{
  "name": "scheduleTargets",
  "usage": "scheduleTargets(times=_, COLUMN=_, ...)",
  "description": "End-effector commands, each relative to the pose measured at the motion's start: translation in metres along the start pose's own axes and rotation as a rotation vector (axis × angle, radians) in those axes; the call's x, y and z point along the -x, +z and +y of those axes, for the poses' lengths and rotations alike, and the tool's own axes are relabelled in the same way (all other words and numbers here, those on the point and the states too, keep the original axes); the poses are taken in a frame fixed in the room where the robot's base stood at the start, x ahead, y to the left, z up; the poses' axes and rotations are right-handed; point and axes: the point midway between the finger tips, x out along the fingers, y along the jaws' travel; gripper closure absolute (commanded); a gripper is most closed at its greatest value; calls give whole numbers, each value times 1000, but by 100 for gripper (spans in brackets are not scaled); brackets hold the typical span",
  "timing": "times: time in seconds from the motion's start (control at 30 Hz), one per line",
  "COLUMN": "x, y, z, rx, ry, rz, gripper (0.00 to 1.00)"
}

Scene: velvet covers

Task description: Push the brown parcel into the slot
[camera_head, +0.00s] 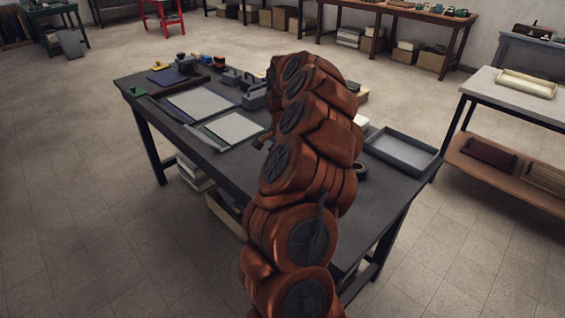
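I cannot make out a parcel or a slot with certainty. A small tan-brown item (362,95) shows just right of my arm at the far side of the dark table (225,177); I cannot tell if it is the parcel. My copper-coloured arm rises from the bottom of the view and covers the middle of the table. Small dark parts stick out at the arm's left edge and may belong to my gripper. The fingertips are hidden, so their opening and contact do not show.
On the table's left lie grey panels (202,103) and several small tools. A grey tray (401,152) lies at the right end, with a dark ring (360,170) near it. A side table (512,95) stands at right. Floor is clear at left.

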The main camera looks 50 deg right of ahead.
Motion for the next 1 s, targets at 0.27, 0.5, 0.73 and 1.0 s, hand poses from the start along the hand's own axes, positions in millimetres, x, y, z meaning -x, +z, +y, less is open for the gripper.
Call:
scheduleTargets(times=0.27, x=-1, y=0, z=0, rx=0, ry=-1, rz=0, gripper=77)
scheduleTargets(times=0.5, x=0, y=1, z=0, rx=0, ry=-1, rz=-1, gripper=20)
scheduleTargets(times=0.73, x=0, y=1, z=0, rx=1, ry=0, rz=0, gripper=0)
scheduleTargets(times=1.0, x=0, y=0, z=0, rx=1, ry=0, rz=0, gripper=0)
